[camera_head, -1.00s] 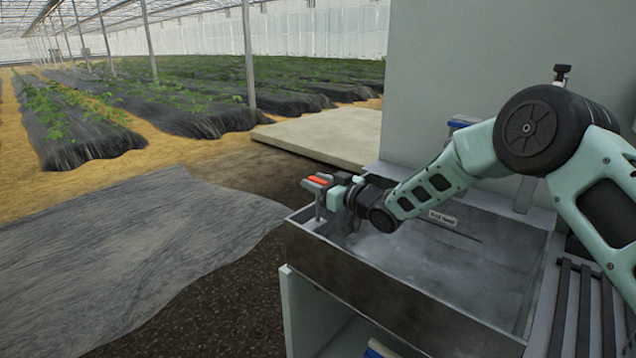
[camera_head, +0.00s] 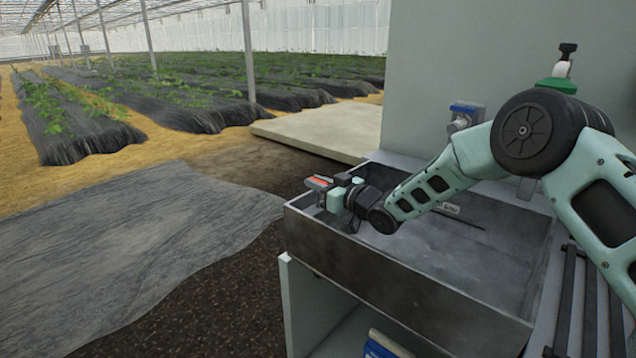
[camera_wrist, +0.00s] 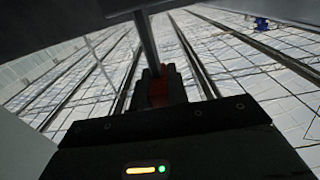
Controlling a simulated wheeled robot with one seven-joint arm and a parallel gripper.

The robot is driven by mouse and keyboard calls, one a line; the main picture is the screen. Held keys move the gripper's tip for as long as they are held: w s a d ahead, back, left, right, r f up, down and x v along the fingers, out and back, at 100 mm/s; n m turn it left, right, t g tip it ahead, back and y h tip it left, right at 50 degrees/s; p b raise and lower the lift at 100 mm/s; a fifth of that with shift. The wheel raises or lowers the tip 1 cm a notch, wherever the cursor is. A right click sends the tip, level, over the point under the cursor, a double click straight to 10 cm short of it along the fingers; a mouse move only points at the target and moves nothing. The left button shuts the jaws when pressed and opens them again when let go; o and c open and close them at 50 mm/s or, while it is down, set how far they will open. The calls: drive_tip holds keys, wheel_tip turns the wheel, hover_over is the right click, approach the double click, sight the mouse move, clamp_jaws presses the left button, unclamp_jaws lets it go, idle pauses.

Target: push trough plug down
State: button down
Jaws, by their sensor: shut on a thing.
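The trough (camera_head: 400,290) is a grey metal basin on a pale stand at the lower right of the head view. In the wrist view my gripper (camera_wrist: 156,88) is shut on a thin grey rod (camera_wrist: 146,42), apparently the trough plug's stem, which runs from between the fingers to a dark slab along the top. An orange-red patch shows at the fingers. The plug's lower end and the drain are hidden behind the trough wall.
A blue-topped fitting (camera_head: 466,112) is by the grey wall panel (camera_head: 460,50) behind the trough. Dark slats (camera_head: 575,300) lie right of the trough. Open ground is to the left.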

drive_tip(key=shift+f, duration=0.15)
drive_tip(key=c, duration=1.4)
unclamp_jaws()
drive_tip(key=shift+o, duration=0.2)
drive_tip(key=shift+d, duration=0.1)
drive_tip(key=b+v, duration=0.1)
drive_tip(key=v, duration=1.6)
drive_tip(key=shift+s, duration=0.2)
drive_tip(key=shift+d, duration=0.15)
